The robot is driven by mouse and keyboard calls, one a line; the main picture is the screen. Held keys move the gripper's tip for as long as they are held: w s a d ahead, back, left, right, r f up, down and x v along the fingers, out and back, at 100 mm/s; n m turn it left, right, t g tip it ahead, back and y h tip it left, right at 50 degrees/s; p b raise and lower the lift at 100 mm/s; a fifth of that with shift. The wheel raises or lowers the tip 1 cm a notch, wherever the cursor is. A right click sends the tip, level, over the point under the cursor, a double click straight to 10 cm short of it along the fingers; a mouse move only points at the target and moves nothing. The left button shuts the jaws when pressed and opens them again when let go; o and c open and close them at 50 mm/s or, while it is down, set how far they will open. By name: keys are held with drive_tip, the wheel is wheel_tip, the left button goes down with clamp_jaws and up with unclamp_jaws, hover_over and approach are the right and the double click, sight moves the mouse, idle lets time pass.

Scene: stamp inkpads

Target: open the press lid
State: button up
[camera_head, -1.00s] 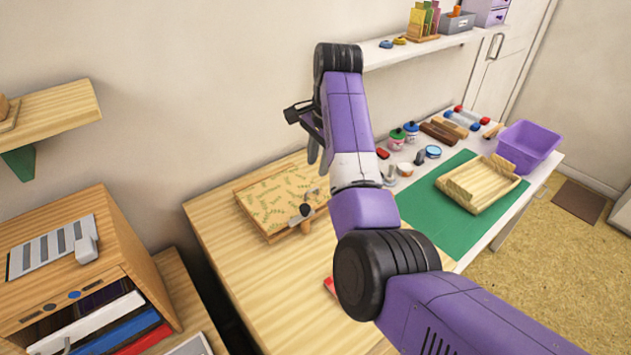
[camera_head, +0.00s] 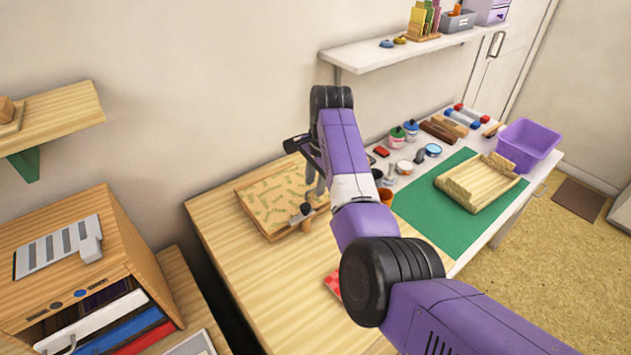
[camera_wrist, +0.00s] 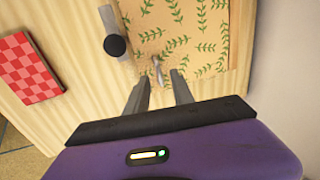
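The press lies on the wooden table at the back, its lid (camera_head: 275,200) flat and covered in a green leaf pattern. The lid (camera_wrist: 190,25) also fills the upper part of the wrist view. A grey metal bar with a black knob (camera_wrist: 115,46) sits at its edge. A small metal piece (camera_wrist: 158,70) stands near the lid's edge, just beyond and between my fingertips in the picture. My gripper (camera_wrist: 161,78) is open, its two fingers apart and pointing at that edge. In the head view my gripper (camera_head: 318,185) is low over the lid's right side; contact cannot be told.
A red checkered item (camera_head: 333,284) lies on the table in front of the press, partly behind my arm. To the right are small jars (camera_head: 397,138), a green mat (camera_head: 428,215) with a wooden tray, and a purple bin (camera_head: 527,145). The table's front left is clear.

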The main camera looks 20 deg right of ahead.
clamp_jaws()
idle(1.3)
